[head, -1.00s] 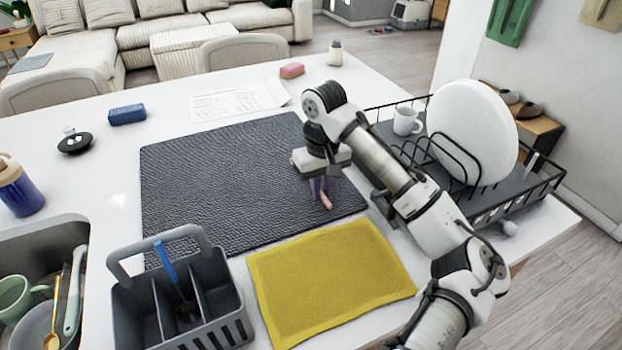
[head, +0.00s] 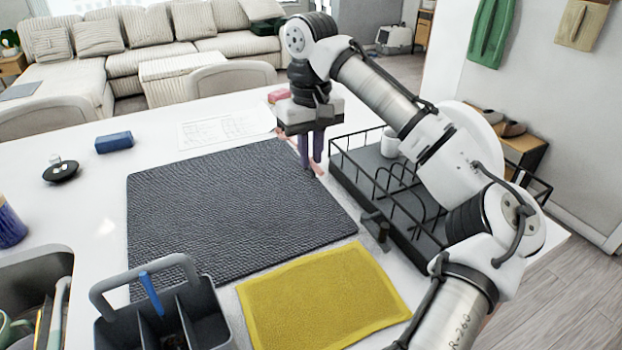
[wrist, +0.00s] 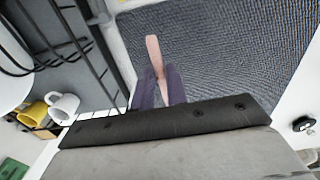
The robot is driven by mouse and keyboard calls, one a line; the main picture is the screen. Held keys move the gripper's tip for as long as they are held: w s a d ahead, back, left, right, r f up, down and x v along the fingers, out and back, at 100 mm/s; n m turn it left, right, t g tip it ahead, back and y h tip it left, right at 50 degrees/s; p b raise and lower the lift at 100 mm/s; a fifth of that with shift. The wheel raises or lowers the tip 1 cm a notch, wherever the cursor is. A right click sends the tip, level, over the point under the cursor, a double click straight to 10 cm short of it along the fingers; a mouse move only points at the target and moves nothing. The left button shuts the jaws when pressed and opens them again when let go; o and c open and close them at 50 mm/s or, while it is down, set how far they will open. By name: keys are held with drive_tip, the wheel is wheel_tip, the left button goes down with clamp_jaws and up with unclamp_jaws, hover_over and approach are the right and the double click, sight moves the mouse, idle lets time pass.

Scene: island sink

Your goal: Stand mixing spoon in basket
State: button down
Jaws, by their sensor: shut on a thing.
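My gripper (head: 312,152) is shut on the mixing spoon (head: 319,170), a pinkish wooden-looking piece partly hidden by the fingers. They are above the mat's far right corner, beside the dish rack. In the wrist view the spoon (wrist: 153,52) sticks out between the purple fingers (wrist: 159,82); its other end is hidden by the gripper. The grey basket (head: 114,330) stands at the front left, cut off by the lower edge of the head view. It has dividers, an arched handle and a blue-handled utensil (head: 151,293) standing in it.
The black wire dish rack (head: 420,235) with a white mug (head: 390,143) is close on the right. A dark mat (head: 220,210) and yellow cloth (head: 320,300) lie flat. The sink is at lower left. A blue sponge (head: 114,142) lies at the back left.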

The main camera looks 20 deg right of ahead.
wheel_tip(320, 180, up, 4)
drive_tip(key=shift+r, duration=0.1)
drive_tip(key=shift+f+b, duration=0.7)
drive_tip(key=shift+b, duration=0.2)
drive_tip(key=shift+s+r, duration=0.1)
